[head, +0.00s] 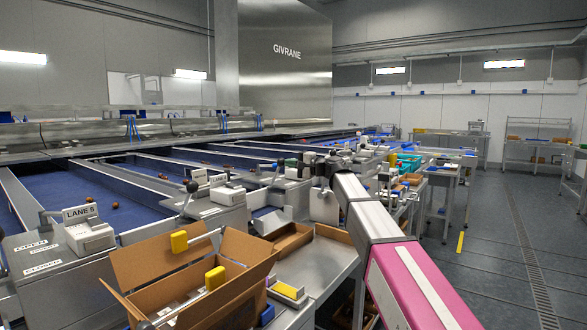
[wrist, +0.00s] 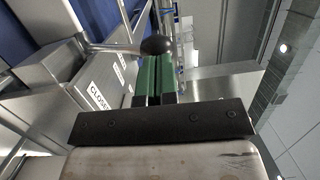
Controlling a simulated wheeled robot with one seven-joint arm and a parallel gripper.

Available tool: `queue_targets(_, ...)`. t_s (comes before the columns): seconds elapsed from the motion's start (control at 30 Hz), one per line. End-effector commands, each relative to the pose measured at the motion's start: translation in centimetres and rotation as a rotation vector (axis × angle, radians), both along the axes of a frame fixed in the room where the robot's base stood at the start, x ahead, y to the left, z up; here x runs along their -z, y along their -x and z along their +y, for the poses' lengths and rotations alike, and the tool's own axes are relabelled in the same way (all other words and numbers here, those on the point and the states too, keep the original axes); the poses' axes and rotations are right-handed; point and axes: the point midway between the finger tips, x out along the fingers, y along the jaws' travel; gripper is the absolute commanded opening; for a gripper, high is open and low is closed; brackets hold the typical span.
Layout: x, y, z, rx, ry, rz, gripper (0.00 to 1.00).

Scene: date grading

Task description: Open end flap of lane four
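My gripper (head: 318,170) is at the end of my arm, over the lane ends right of centre in the head view. In the wrist view its two green fingers (wrist: 157,82) lie close together with only a thin dark line between them; nothing shows held. A lever with a black ball knob (wrist: 157,45) is right at the fingertips; I cannot tell whether they touch. Beside it is a grey end housing with a sign reading "CLOSED" (wrist: 99,97). In the head view another lever knob (head: 192,186) stands by a housing (head: 228,195) whose lane number I cannot read.
The LANE 5 sign (head: 79,212) stands on the left housing. Blue lanes (head: 150,183) with a few dates run behind.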

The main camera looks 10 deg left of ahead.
Motion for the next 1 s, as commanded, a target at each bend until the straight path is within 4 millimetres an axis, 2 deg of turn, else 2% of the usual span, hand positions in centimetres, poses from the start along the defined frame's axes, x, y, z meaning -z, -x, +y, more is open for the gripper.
queue_targets(0.2, -2.0, -1.3, 2.4, -0.002, 0.177, 0.07, 0.0)
queue_targets(0.5, -3.5, -2.8, 6.1, -0.002, 0.441, 0.18, 0.0)
queue_targets(1.0, -3.4, -5.0, 11.6, -0.001, 0.839, 0.347, 0.0)
